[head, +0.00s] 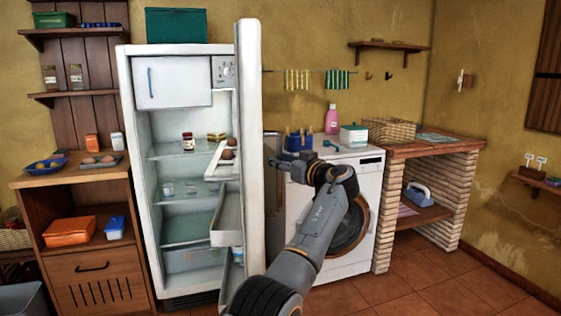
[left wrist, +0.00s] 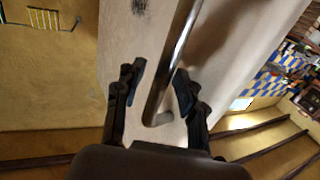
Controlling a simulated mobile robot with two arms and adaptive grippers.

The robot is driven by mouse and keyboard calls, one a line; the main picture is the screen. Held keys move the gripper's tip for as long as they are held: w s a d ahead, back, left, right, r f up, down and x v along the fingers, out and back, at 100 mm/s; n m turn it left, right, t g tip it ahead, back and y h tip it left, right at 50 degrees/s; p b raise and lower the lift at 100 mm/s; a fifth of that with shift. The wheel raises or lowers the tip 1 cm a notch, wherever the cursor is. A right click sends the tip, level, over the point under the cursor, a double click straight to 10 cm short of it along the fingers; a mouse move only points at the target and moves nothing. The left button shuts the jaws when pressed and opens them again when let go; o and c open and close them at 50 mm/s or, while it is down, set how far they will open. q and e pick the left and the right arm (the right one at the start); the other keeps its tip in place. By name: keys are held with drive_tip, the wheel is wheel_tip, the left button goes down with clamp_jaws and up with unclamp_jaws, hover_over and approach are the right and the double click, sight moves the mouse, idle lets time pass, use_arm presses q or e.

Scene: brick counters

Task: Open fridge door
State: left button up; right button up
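The white fridge (head: 180,200) stands at left centre in the head view. Its main door (head: 250,150) is swung wide open towards me and shows nearly edge-on, with the shelves and door racks exposed. The small inner compartment door (head: 173,83) is shut. My left gripper (head: 272,162) is at the outer side of the main door. In the left wrist view the metal door handle (left wrist: 174,62) runs between the two spread fingers of my left gripper (left wrist: 160,88), with gaps visible beside it. My right gripper is not in view.
A white washing machine (head: 369,217) stands right of the open door, behind my left arm. A brick-legged counter (head: 436,148) with a basket (head: 389,130) is further right. A wooden cabinet (head: 90,255) stands left of the fridge. Tiled floor is clear at lower right.

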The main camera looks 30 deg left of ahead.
use_arm(q)
drive_tip(key=v, duration=1.1)
drive_tip(key=shift+s+d, duration=0.25)
drive_tip(key=shift+d, duration=0.05)
